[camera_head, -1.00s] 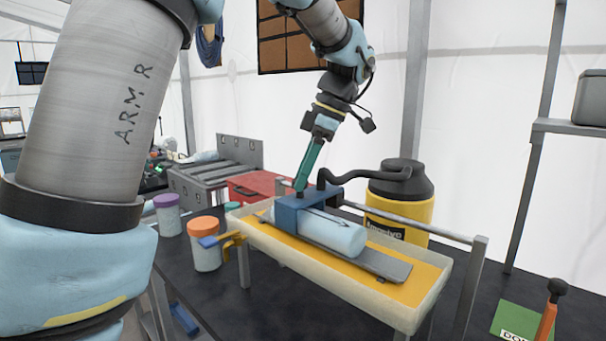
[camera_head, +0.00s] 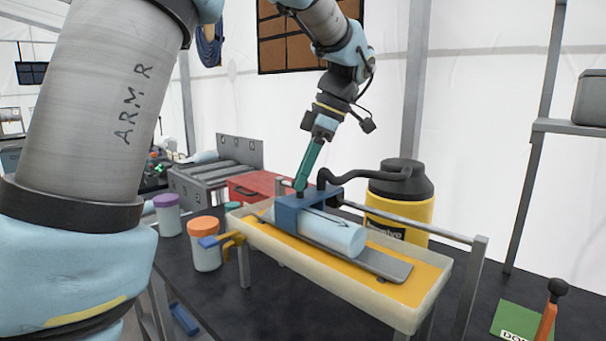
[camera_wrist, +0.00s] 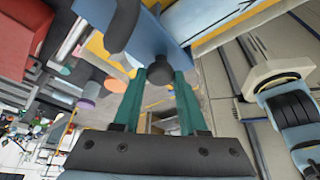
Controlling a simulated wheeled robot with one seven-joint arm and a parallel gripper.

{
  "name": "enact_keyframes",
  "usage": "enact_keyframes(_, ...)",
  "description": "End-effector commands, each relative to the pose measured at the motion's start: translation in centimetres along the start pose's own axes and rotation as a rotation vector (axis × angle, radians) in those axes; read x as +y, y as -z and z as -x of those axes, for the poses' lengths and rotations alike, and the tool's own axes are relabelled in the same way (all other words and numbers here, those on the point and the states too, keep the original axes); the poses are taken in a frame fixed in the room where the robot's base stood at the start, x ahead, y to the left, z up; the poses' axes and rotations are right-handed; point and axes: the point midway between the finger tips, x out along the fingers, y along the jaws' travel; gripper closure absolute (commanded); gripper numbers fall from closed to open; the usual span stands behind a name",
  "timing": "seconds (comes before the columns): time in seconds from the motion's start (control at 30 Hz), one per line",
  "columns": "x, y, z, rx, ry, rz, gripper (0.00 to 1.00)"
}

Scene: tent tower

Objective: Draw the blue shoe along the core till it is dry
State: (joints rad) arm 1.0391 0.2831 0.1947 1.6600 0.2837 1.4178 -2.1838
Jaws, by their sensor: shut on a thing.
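The blue shoe (camera_head: 289,216) sits around the far left end of the pale blue core (camera_head: 333,236). The core is a cylinder lying over a grey plate (camera_head: 383,263) in a long cream tray (camera_head: 390,312). A dark arrow along the core's top points right, away from the shoe. My gripper (camera_head: 300,188) reaches down from above, its teal fingers shut on the dark knob on top of the shoe. In the wrist view, the fingers (camera_wrist: 160,72) close around that knob, with the shoe (camera_wrist: 172,38) beyond. Whether the core's surface is wet cannot be told.
A black hose (camera_head: 345,178) runs from the shoe to a yellow vessel (camera_head: 398,215) behind the tray. A metal rail (camera_head: 420,229) runs along the back. Jars with orange (camera_head: 203,226) and purple (camera_head: 166,201) lids stand left. An orange handle (camera_head: 547,322) stands front right.

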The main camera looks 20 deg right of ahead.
Motion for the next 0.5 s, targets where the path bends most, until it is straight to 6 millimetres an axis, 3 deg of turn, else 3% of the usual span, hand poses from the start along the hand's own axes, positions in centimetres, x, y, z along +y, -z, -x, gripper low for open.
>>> enact_keyframes(0.27, 0.3, 0.3, -0.1, 0.000, 0.001, 0.002, 1.00)
enact_keyframes(0.5, 3.4, 3.2, -1.2, 0.002, 0.001, 0.005, 1.00)
